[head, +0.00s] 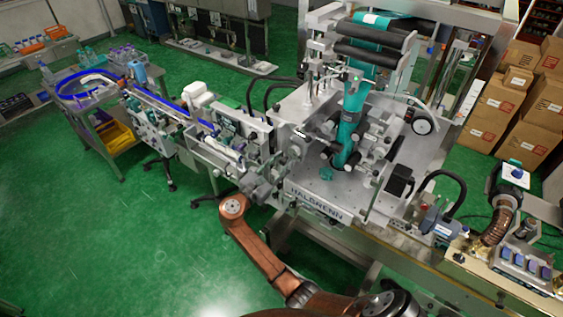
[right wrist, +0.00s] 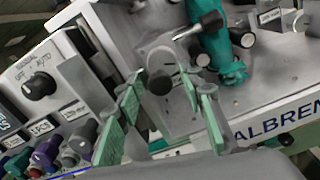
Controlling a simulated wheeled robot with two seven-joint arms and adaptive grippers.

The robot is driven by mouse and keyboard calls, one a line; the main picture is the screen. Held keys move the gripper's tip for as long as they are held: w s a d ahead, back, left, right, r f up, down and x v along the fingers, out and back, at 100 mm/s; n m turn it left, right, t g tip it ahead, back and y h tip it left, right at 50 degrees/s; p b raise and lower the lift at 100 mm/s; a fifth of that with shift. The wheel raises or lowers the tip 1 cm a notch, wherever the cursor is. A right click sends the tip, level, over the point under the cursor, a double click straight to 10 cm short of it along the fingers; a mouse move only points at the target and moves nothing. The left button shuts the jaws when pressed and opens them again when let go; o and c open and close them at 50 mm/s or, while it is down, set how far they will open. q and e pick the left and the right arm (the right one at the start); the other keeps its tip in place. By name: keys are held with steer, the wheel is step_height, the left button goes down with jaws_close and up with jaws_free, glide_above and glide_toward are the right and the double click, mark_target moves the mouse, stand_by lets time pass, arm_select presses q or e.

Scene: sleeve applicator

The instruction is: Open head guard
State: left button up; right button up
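The sleeve applicator (head: 345,165) stands right of centre in the head view, with a teal sleeve film running down its middle. My right gripper (head: 266,186) is at its front left corner, left of the HALBRENN lettering. In the right wrist view, the green-padded fingers of my right gripper (right wrist: 162,108) are apart. A pale, see-through rounded part with a dark round end (right wrist: 160,84) shows between and beyond the fingertips; contact cannot be told. I cannot tell for certain which part is the head guard. My left gripper is not in view.
A control panel with a knob (right wrist: 40,84) and coloured buttons is close left of the fingers in the right wrist view. A conveyor (head: 180,112) runs left to a bottle table (head: 92,105). Cardboard boxes (head: 492,112) stand at right. Green floor (head: 130,235) is free at lower left.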

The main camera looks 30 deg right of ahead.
steer(key=shift+c, duration=0.7)
jaws_close()
